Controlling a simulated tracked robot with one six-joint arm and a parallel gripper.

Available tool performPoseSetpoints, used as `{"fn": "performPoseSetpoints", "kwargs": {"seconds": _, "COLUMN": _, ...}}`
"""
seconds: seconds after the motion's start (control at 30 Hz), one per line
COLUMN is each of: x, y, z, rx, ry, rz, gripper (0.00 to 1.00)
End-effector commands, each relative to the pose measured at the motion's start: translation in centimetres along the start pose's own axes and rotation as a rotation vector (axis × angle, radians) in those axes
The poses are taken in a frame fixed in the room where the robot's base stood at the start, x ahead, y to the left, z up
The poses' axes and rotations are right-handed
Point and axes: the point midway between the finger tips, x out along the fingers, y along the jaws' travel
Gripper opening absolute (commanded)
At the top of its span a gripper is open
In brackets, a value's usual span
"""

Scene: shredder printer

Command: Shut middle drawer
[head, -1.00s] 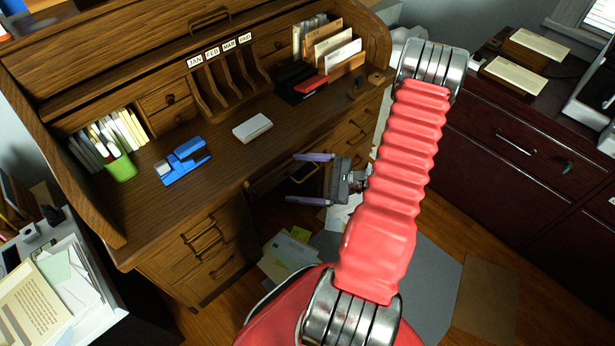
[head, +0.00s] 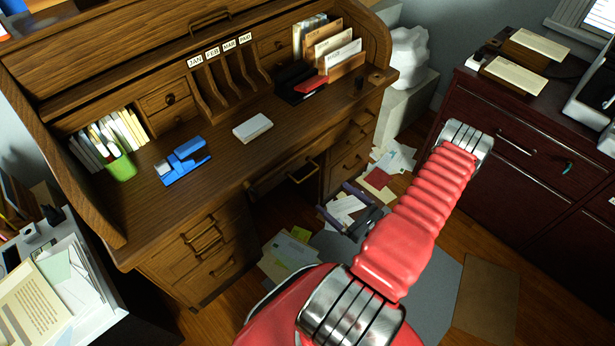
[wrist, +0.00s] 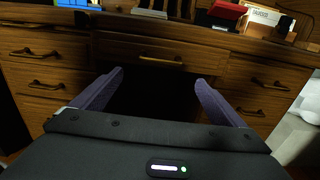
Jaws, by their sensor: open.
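The middle drawer (head: 283,176) is the wide wooden front under the centre of the roll-top desk, above the knee space, with a brass handle. In the wrist view the middle drawer (wrist: 140,51) is straight ahead, with its handle near the centre. How far it sticks out is hard to tell. My gripper (head: 332,196) is open and empty, low in front of the desk and right of the drawer handle in the head view. In the wrist view my gripper (wrist: 159,77) has its purple fingers spread, pointing at the dark knee space below the drawer, apart from it.
Side drawers with brass handles flank the knee space, on the left (wrist: 40,54) and right (wrist: 262,82). Papers (head: 290,250) lie on the floor by the desk. A dark red cabinet (head: 500,160) stands at right. Some floor between is open.

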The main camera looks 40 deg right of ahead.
Motion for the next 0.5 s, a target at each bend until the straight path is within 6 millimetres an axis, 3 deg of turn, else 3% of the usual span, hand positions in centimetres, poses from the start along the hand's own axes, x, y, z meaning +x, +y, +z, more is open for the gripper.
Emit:
{"fn": "performPoseSetpoints", "kwargs": {"seconds": 0.27, "x": 0.5, "y": 0.0, "z": 0.0, "rx": 0.000, "ry": 0.000, "rz": 0.003, "gripper": 0.93}}
{"fn": "performPoseSetpoints", "kwargs": {"seconds": 0.5, "x": 2.3, "y": 0.1, "z": 0.0, "rx": 0.000, "ry": 0.000, "rz": 0.005, "gripper": 0.93}}
